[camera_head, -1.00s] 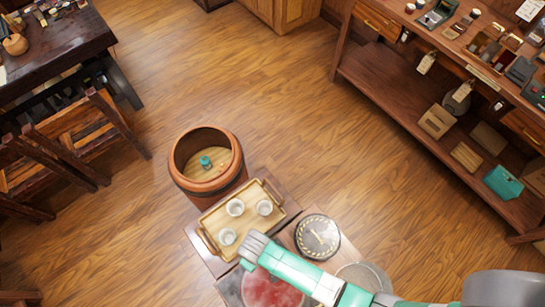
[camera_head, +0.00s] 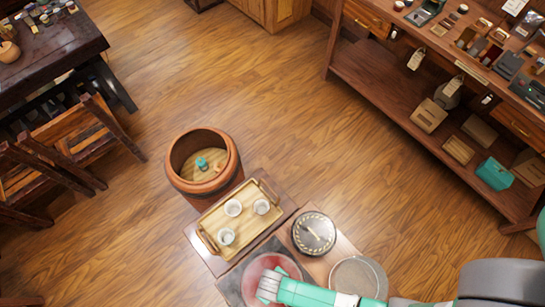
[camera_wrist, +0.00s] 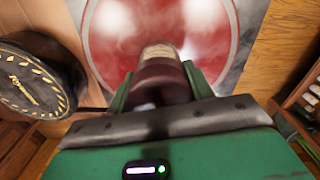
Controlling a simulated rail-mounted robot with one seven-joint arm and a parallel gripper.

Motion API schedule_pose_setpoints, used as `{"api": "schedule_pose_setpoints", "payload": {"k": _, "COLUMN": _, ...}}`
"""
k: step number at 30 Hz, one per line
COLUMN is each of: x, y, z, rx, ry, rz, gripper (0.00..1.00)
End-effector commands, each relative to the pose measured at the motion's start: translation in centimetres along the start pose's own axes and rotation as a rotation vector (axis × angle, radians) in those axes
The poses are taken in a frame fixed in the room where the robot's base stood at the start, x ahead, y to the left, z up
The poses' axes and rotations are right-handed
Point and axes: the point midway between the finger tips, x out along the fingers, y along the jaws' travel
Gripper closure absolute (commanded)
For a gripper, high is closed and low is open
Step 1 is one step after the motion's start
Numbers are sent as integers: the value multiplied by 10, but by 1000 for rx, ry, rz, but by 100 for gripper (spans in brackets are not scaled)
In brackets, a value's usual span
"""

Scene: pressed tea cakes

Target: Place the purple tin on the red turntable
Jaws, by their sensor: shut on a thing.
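The red turntable (camera_head: 254,270) is a round red disc on a dark square base at the bottom of the head view, partly covered by my arm. It fills the top of the wrist view (camera_wrist: 112,42), with a pale rim. My gripper (camera_wrist: 160,88) is shut on the purple tin (camera_wrist: 160,72), which looks dark maroon with a pale end. The tin lies between the green fingers, in front of the red disc in the wrist view. In the head view my gripper (camera_head: 268,287) is over the disc and hides the tin. I cannot tell whether the tin touches the disc.
A round black dial (camera_head: 313,232) stands right of the turntable. A wooden tray (camera_head: 245,238) with white cups lies behind it. A round glass-like disc (camera_head: 358,278) is at the right. A brown barrel (camera_head: 232,172) holding a small teal item stands farther back.

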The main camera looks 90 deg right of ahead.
Motion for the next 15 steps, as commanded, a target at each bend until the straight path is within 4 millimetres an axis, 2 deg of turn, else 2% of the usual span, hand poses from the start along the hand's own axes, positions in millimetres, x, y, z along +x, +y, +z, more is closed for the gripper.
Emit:
{"api": "schedule_pose_setpoints", "payload": {"k": 5, "x": 3, "y": 0, "z": 0, "rx": 0, "ry": 0, "rz": 0, "gripper": 73}}
{"api": "schedule_pose_setpoints", "payload": {"k": 6, "x": 2, "y": 0, "z": 0, "rx": 0, "ry": 0, "rz": 0, "gripper": 43}}
{"api": "schedule_pose_setpoints", "payload": {"k": 9, "x": 2, "y": 0, "z": 0, "rx": 0, "ry": 0, "rz": 0, "gripper": 27}}
{"api": "schedule_pose_setpoints", "payload": {"k": 15, "x": 2, "y": 0, "z": 0, "rx": 0, "ry": 0, "rz": 0, "gripper": 27}}
